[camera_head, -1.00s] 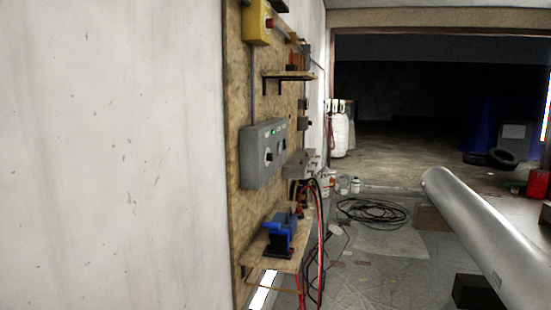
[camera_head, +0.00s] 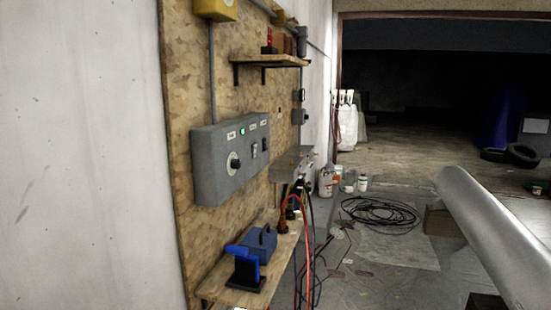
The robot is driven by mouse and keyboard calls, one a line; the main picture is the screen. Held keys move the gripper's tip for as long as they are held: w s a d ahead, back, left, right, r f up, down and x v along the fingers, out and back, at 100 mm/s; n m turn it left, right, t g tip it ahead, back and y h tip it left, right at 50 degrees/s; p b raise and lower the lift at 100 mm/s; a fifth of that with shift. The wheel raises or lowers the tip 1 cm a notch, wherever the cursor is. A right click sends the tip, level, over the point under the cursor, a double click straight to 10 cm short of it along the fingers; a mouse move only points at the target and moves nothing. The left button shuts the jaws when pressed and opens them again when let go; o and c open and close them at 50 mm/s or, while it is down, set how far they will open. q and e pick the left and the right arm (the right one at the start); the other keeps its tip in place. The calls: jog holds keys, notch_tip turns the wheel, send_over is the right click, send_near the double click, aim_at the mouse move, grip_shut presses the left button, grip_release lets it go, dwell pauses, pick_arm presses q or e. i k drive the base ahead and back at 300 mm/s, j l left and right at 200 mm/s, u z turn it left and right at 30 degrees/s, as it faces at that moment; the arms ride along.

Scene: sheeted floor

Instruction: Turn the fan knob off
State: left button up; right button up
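A grey control box (camera_head: 217,180) is fixed to a wooden board on the wall at the left of the head view. Its front carries a round black knob (camera_head: 234,162) on a pale dial at the left end, with small switches or buttons to its right. White labels sit along its top, too small to read. I cannot tell from here which label says fan or what position the knob points to. Neither of my grippers is in view.
A shelf (camera_head: 240,286) below the box holds blue tools (camera_head: 259,243) and red-plugged cables. Another shelf (camera_head: 270,60) is above. A large pale cylinder (camera_head: 495,235) lies at the right. Coiled cable (camera_head: 380,212) lies on the floor. Bare wall (camera_head: 80,160) fills the left.

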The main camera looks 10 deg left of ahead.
aim_at(235, 164)
jog(key=i+l+z, duration=0.1)
jog(key=i+l, duration=0.2)
jog(key=i, duration=0.2)
jog(key=i+l+z, duration=0.1)
jog(key=i+l, duration=0.15)
jog(key=i, duration=0.2)
